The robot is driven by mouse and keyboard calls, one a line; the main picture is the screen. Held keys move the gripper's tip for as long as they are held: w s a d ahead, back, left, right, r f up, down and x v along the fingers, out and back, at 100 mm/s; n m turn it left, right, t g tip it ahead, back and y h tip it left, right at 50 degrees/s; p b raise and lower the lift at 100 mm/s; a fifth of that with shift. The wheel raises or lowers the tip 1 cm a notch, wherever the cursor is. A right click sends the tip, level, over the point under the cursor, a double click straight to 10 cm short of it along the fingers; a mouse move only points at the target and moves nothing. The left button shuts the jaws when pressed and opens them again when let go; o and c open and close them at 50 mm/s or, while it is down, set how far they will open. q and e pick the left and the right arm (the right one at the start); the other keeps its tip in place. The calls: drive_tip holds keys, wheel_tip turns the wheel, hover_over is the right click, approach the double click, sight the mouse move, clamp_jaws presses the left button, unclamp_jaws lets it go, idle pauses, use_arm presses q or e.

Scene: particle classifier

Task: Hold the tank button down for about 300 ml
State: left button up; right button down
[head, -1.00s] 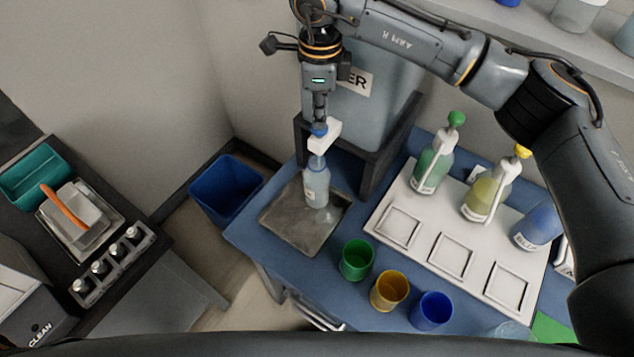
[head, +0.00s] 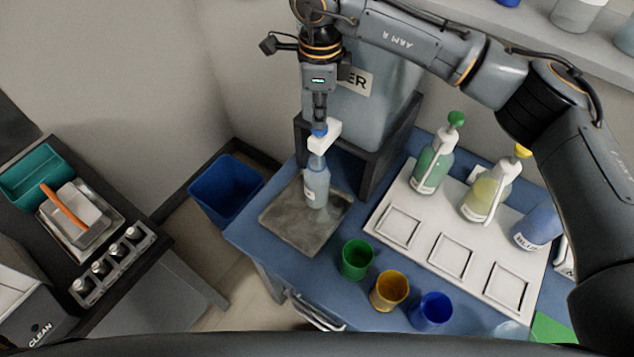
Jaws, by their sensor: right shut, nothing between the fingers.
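The water tank (head: 372,105) is a large grey-blue container on a dark stand at the back of the blue table. Its white tap (head: 324,136) sticks out at the front, with a blue button (head: 319,131) on top. My right gripper (head: 319,124) is shut and points straight down, its tips at the button; they look to be touching it. A clear bottle (head: 316,188) with a white label stands upright on the grey metal tray (head: 290,231), under the tap. The water level in the bottle is hard to tell. My left gripper is not in view.
Green (head: 357,260), yellow (head: 389,291) and blue (head: 431,311) cups stand along the table's front. A white board (head: 415,257) holds green, yellow and blue bottles at right. A blue bin (head: 226,188) stands left of the table. A dark side bench (head: 140,262) is at far left.

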drive_tip(key=shift+r, duration=0.1)
drive_tip(key=shift+r+p, duration=1.35)
drive_tip(key=shift+r, duration=2.05)
